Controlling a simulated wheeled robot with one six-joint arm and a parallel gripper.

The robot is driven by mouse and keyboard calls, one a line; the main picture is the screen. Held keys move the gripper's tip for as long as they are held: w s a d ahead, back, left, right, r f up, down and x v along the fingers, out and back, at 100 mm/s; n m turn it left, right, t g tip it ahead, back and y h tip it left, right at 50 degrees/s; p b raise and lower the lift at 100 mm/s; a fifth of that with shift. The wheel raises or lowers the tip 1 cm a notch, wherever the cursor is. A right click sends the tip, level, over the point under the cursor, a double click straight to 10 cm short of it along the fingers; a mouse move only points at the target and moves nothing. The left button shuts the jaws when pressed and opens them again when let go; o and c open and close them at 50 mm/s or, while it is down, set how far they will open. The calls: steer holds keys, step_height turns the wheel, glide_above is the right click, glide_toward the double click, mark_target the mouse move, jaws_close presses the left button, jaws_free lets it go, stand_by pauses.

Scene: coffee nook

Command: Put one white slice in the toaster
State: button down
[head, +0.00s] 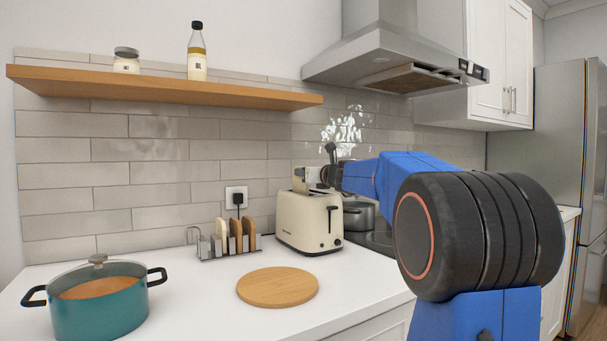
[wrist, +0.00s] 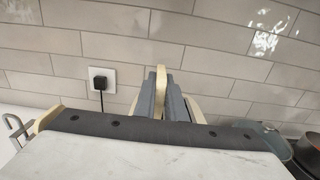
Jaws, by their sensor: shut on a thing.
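The cream toaster (head: 308,224) stands on the counter against the tiled wall. My gripper (head: 318,176) is above it, shut on a pale slice (head: 299,179). The slice is upright at the toaster's top; I cannot tell whether its lower edge is inside a slot. In the wrist view the dark fingers (wrist: 160,98) pinch the slice (wrist: 158,53), seen nearly edge-on. The wire rack (head: 229,254) left of the toaster holds a pale slice (head: 222,229) and brown slices (head: 236,232). My arm hides part of the area right of the toaster.
A round wooden board (head: 278,288) lies in front of the rack. A teal lidded pot (head: 100,308) stands at left. A grey pot (head: 360,216) is right of the toaster. A plug (head: 238,198) sits in the wall socket. A shelf (head: 150,85) and range hood (head: 385,58) hang above.

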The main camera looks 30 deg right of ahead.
steer(key=c, duration=1.7)
jaws_free()
steer(key=shift+c, duration=0.2)
steer(key=shift+s, duration=0.1)
steer(key=s, duration=1.7)
steer(key=shift+d, duration=0.25)
steer(key=shift+s, duration=0.15)
